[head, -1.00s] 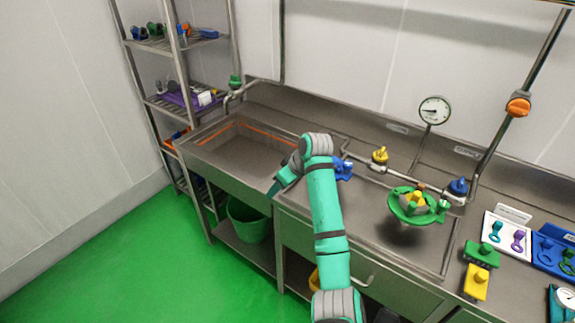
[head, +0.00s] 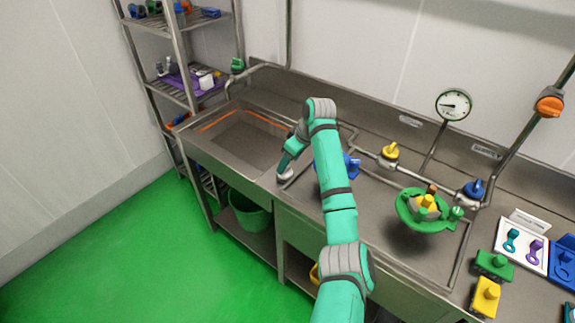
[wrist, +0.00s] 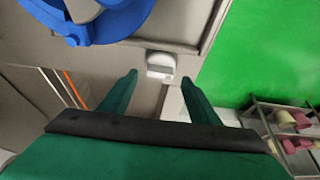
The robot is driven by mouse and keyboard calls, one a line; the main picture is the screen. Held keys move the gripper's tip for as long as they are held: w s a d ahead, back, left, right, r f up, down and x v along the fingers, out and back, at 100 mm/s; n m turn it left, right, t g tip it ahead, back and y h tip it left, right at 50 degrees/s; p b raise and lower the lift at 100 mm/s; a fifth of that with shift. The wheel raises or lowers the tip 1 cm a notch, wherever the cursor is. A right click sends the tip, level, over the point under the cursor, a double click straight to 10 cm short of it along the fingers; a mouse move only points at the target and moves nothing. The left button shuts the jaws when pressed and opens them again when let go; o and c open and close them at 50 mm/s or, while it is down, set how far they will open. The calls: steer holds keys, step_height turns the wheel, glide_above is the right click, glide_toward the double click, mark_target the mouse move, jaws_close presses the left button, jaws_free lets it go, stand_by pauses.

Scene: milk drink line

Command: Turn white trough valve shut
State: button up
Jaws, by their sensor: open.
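The white trough valve (head: 285,173) is a small white piece at the front of the steel sink unit, right of the trough (head: 243,140). In the wrist view the white valve (wrist: 160,66) lies ahead of and between my fingertips, with its boxy handle in sight. My gripper (wrist: 158,79) is open with nothing between its fingers. In the head view my gripper (head: 284,166) points down at the white valve and partly hides it. I cannot tell whether the fingers touch it.
A blue fitting (head: 352,166) stands close right of my arm and shows large in the wrist view (wrist: 110,22). A green bucket (head: 250,215) is below.

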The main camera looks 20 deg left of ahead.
steer(key=shift+x, duration=1.45)
steer(key=c, duration=1.1)
